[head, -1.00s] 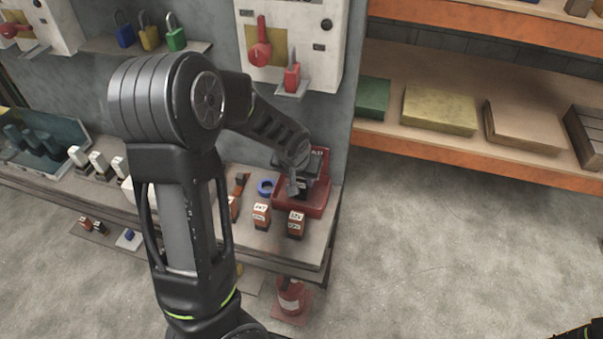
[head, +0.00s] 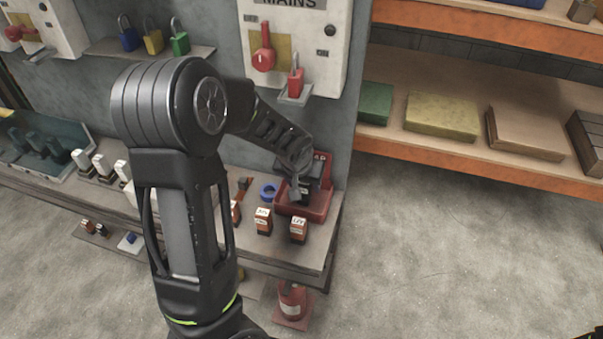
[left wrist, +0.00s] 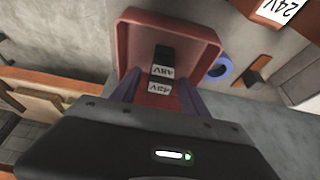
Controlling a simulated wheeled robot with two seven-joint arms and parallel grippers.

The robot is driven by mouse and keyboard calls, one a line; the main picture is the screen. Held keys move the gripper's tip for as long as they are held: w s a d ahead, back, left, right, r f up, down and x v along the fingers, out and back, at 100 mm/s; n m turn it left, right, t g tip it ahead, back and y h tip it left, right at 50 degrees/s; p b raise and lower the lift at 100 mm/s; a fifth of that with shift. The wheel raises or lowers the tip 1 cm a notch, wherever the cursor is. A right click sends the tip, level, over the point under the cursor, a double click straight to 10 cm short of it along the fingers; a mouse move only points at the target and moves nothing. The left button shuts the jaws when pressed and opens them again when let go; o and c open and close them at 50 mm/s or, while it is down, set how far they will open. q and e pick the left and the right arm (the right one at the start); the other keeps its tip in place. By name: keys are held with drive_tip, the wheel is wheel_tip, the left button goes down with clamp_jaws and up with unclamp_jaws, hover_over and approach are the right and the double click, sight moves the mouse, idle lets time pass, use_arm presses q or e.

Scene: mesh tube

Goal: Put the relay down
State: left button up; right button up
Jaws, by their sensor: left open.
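The relay (left wrist: 162,70), dark with white labels reading 48V, shows in the left wrist view inside a red tray (left wrist: 205,35). My left gripper (left wrist: 158,92) is open, with one finger on each side of the relay; I cannot tell if either finger touches it. In the head view my left gripper (head: 299,188) reaches down into the red tray (head: 318,209) at the right end of the bench and hides much of the relay. My right gripper is not in view.
Two orange-brown relays (head: 264,222) with white labels stand in front of the tray. A blue ring (head: 268,191) lies left of it. A red padlock (head: 296,82) hangs above on the MAINS panel (head: 335,60). The bench edge (head: 325,262) is close in front.

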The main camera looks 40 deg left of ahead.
use_arm(q)
drive_tip(key=v, duration=1.2)
drive_tip(key=shift+b, duration=0.4)
